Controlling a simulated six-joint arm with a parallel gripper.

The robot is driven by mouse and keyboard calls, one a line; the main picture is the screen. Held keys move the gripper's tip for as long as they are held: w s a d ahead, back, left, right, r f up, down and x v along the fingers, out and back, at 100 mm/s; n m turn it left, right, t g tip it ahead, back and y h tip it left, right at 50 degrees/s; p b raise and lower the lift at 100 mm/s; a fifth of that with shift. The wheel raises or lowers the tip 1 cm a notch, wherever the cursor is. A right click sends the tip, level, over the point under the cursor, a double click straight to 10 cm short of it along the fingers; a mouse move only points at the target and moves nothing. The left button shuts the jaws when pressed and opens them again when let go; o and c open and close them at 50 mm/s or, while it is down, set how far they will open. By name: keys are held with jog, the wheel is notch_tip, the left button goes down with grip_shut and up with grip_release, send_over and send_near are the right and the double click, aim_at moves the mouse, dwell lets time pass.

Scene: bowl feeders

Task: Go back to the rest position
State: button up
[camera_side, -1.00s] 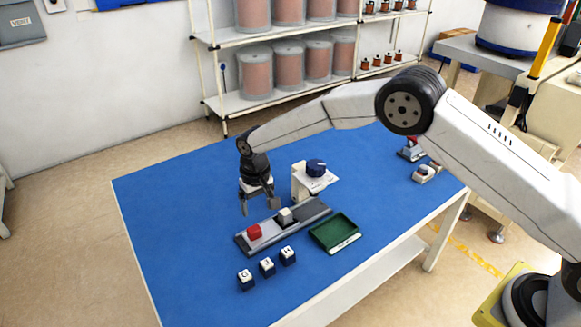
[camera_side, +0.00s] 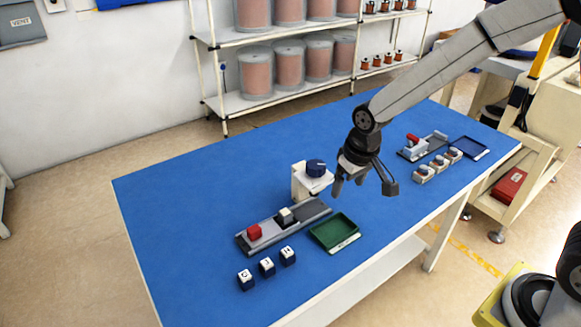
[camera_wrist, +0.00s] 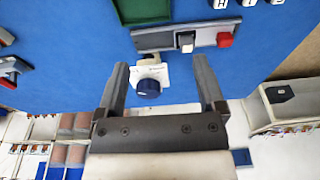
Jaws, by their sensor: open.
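My gripper (camera_side: 364,190) is open and empty, raised above the blue table (camera_side: 180,220) to the right of the white stand with the dark blue knob (camera_side: 316,167). In the wrist view my gripper (camera_wrist: 163,88) has its two fingers spread, with the blue knob (camera_wrist: 149,88) showing between them, apart from them. The grey rail (camera_side: 270,232) lies on the table with a red block (camera_side: 254,231) and a white-topped block (camera_side: 287,214) on it. The green tray (camera_side: 333,230) sits beside the rail, below my gripper in the side view.
Several dark blue lettered cubes (camera_side: 267,266) stand in front of the rail. A second grey fixture with a red part (camera_side: 412,142), several white-topped blocks (camera_side: 439,163) and a blue tray (camera_side: 470,148) are at the right end. Shelves (camera_side: 300,75) stand behind. The left table area is clear.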

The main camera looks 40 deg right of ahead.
jog(key=s+d, duration=0.4)
jog(key=s, duration=0.8)
jog(key=shift+s+d+r+t, duration=0.15)
jog(key=shift+s+r+t, duration=0.05)
jog(key=shift+t, duration=0.2)
